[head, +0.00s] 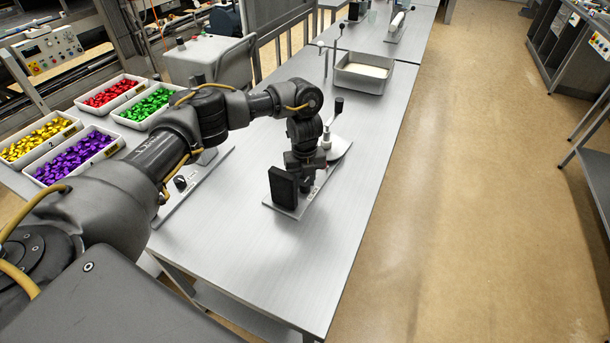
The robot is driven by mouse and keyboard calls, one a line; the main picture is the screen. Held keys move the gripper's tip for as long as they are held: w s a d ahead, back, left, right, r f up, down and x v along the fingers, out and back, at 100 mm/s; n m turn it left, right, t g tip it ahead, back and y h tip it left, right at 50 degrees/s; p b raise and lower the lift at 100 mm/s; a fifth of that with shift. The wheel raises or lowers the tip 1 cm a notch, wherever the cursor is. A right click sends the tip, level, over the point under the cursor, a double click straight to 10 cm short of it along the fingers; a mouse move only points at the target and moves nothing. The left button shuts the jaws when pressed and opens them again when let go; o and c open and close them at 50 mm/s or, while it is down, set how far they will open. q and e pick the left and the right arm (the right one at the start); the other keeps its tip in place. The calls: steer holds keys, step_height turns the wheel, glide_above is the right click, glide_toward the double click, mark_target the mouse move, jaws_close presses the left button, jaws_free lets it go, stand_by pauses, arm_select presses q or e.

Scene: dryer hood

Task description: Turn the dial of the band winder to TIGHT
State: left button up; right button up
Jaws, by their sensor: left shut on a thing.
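The band winder (318,190) is a pale plate lying on the grey bench, with a round whitish disc and a crank with a black handle at its far end. My left gripper (285,187) comes down over the near end of this plate. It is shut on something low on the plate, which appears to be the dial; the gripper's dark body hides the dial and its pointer. Small lettering on the plate beside the gripper is too small to read. My right gripper is not in view.
Another plate with a black knob (180,182) lies to the left, partly behind my left arm. White trays of red (107,93), green, yellow and purple wrapped pieces stand at the left. A metal basin (362,72) stands farther back. The bench right of the winder is clear.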

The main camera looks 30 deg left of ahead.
mark_target(305, 182)
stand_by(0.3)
arm_select(q)
steer(key=o, duration=1)
steer(key=shift+w+r, duration=0.1)
steer(key=shift+r, duration=0.4)
step_height(305, 182, up, 10)
steer(key=shift+f, duration=0.1)
